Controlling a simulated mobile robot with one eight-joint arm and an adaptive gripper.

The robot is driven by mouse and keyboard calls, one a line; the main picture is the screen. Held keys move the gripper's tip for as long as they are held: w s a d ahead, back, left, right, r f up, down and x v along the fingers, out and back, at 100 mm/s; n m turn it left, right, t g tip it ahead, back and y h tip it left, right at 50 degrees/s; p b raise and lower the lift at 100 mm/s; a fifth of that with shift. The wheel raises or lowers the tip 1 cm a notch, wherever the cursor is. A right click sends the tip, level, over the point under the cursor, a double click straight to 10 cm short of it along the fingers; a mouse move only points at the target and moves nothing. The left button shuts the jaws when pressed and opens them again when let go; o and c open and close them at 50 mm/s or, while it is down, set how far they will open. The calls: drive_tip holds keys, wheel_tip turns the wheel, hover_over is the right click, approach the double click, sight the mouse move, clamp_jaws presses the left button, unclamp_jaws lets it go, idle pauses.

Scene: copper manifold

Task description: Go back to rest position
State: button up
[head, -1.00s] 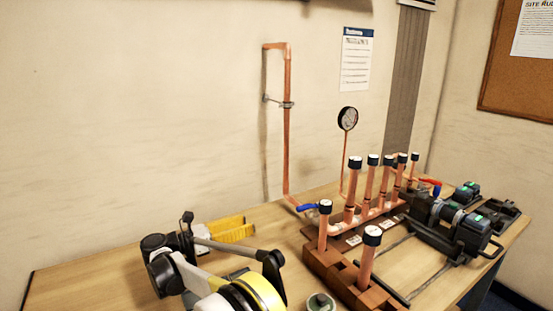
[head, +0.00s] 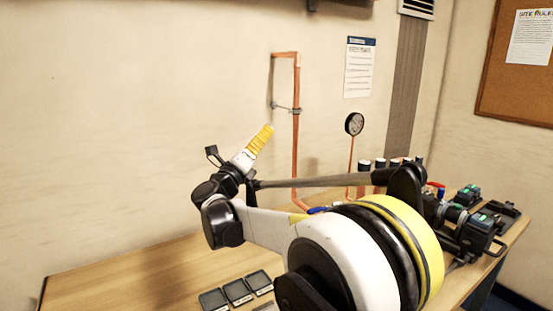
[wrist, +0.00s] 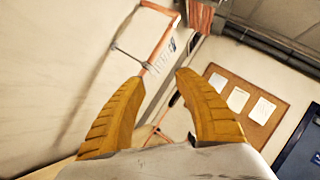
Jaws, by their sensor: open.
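My gripper (head: 262,140) is raised above the bench in the head view, with its yellow fingers pointing up toward the wall. In the wrist view its two yellow fingers (wrist: 160,100) stand apart with nothing between them. My arm crosses the middle of the head view and hides much of the bench and the copper manifold. The dark caps of the manifold's upright pipes (head: 364,165) show just above my arm.
A copper pipe (head: 296,120) runs up the wall behind my gripper, with a pressure gauge (head: 354,124) to its right. Black tools (head: 475,225) lie at the bench's right end. Several dark square pads (head: 237,291) lie at the front. The bench's left part (head: 120,270) is clear.

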wheel_tip(320, 180, up, 7)
drive_tip(key=s+d+n+t+y, duration=0.2)
drive_tip(key=s+d+n+y, duration=0.1)
drive_tip(key=n+y, duration=0.55)
drive_tip(key=s+d+f+n+g+y, duration=0.3)
drive_tip(key=s+n+y, duration=0.4)
drive_tip(key=n, duration=0.6)
drive_tip(key=s+d+f+n+g+h, duration=0.1)
drive_tip(key=s+d+f+n+g, duration=0.2)
drive_tip(key=s+f, duration=0.6)
drive_tip(key=s+d+f+n+g+h, duration=0.2)
drive_tip(key=s+d+f+n+g, duration=0.2)
drive_tip(key=s+d+f, duration=0.4)
drive_tip(key=s+d+f+n+g+h, duration=0.2)
drive_tip(key=s+d+f, duration=0.4)
drive_tip(key=s+f, duration=0.6)
drive_tip(key=s+n+g, duration=0.1)
drive_tip(key=s+g, duration=0.1)
drive_tip(key=s, duration=0.3)
drive_tip(key=shift+d+n+g, duration=0.15)
drive_tip(key=shift+n+g, duration=0.15)
drive_tip(key=shift+n, duration=0.05)
drive_tip(key=shift+h, duration=0.25)
